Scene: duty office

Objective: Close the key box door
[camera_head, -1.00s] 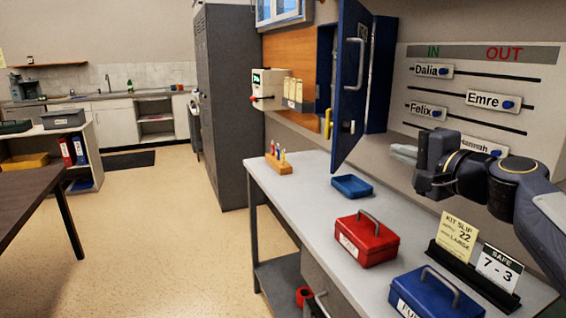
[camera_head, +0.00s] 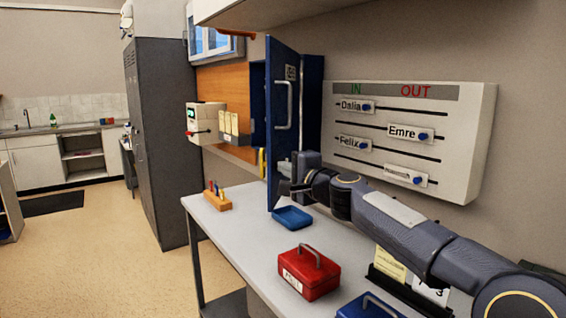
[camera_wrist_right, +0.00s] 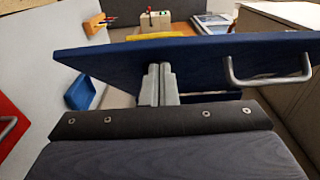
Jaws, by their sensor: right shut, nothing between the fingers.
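The blue key box door (camera_head: 284,140) stands open, swung out from the wall, with a grey bar handle (camera_head: 283,105) on the face toward me. Part of the blue key box (camera_head: 312,85) shows behind it. My right gripper (camera_head: 285,170) is shut and empty, at the lower part of the door, below the handle. In the right wrist view the closed fingers (camera_wrist_right: 160,84) reach up to the door panel (camera_wrist_right: 205,52), with the handle (camera_wrist_right: 268,78) to their right. The fingertips look at or very near the panel; contact is hard to tell. My left gripper is out of view.
Below is a grey worktop (camera_head: 240,232) with a blue tray (camera_head: 292,217), a red cash box (camera_head: 309,272), a blue box (camera_head: 368,306) and a peg block (camera_head: 218,202). The IN/OUT board (camera_head: 460,150) hangs right of the door, above my right arm.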

